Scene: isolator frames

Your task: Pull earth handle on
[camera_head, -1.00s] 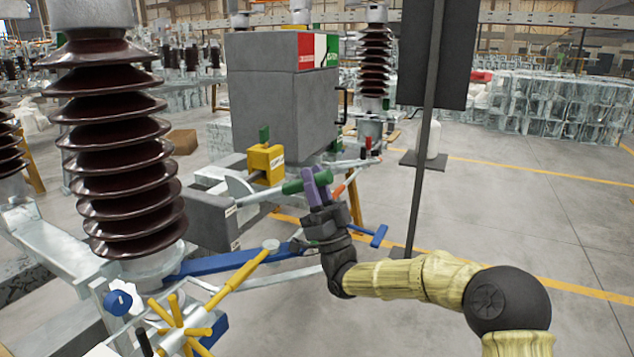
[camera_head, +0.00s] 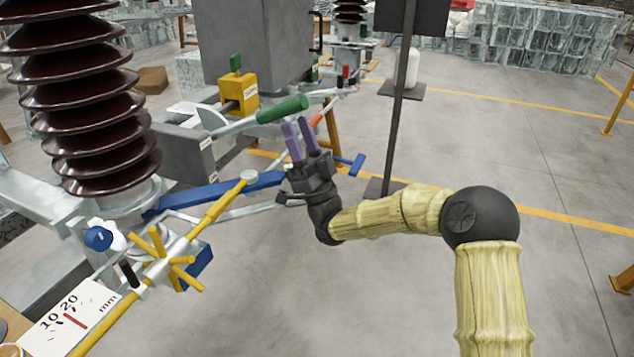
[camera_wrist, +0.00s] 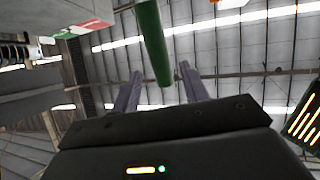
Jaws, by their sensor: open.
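A lever with a green grip (camera_head: 282,110), which looks like the earth handle, sticks out to the right from a grey mechanism beside a yellow block. My gripper (camera_head: 298,124) is just below the free end of the green grip, with its two purple fingers pointing up. The fingers are apart and nothing is held. In the wrist view the green grip (camera_wrist: 152,45) hangs down from the top, and its end lies between the fingertips (camera_wrist: 158,72) in the picture. Whether it is in depth between them I cannot tell.
The yellow block (camera_head: 238,93) with a small green handle stands left of the lever. An orange-tipped rod (camera_head: 320,116) lies close right of the grip. A blue bar (camera_head: 220,190) and yellow spoked handwheel (camera_head: 165,255) are lower left.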

